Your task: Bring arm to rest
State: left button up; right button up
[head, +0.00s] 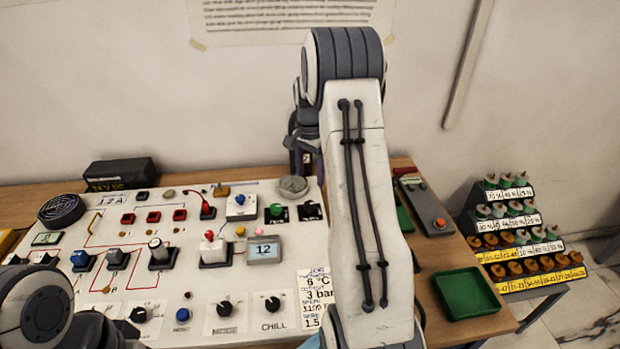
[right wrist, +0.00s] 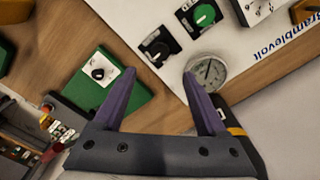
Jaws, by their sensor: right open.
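My right arm (head: 360,200) rises through the middle of the head view and bends over at the top. My right gripper (head: 304,160) hangs near the panel's back right corner, partly hidden behind that arm. In the right wrist view its two purple fingers (right wrist: 159,80) stand wide apart with nothing between them. A round gauge (right wrist: 206,70) shows just beside the right fingertip; whether they touch I cannot tell. Part of my left arm (head: 40,305) shows at the lower left; its gripper is out of view.
The white control panel (head: 205,262) carries switches, knobs and a display reading 12. A green box with a knob (right wrist: 105,85) lies near the left finger. A green tray (head: 466,293) sits at the table's right end. A stepped rack (head: 520,240) of capped pieces stands beyond.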

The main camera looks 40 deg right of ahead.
dwell(0.4)
jog(key=s+a+r+n, duration=0.3)
jog(key=a+n, duration=0.2)
jog(key=a, duration=0.8)
jog(key=s+a+r+n, duration=0.25)
jog(key=a+n, duration=0.25)
jog(key=a, duration=0.8)
jog(key=s+a+n, duration=0.6)
jog(key=s, duration=0.5)
jog(key=s+a+n+y, duration=0.1)
jog(key=s+a+n, duration=0.5)
jog(key=s, duration=0.5)
jog(key=shift+s+r+n, duration=0.2)
jog(key=shift+s+n, duration=0.05)
jog(key=shift+n, duration=0.15)
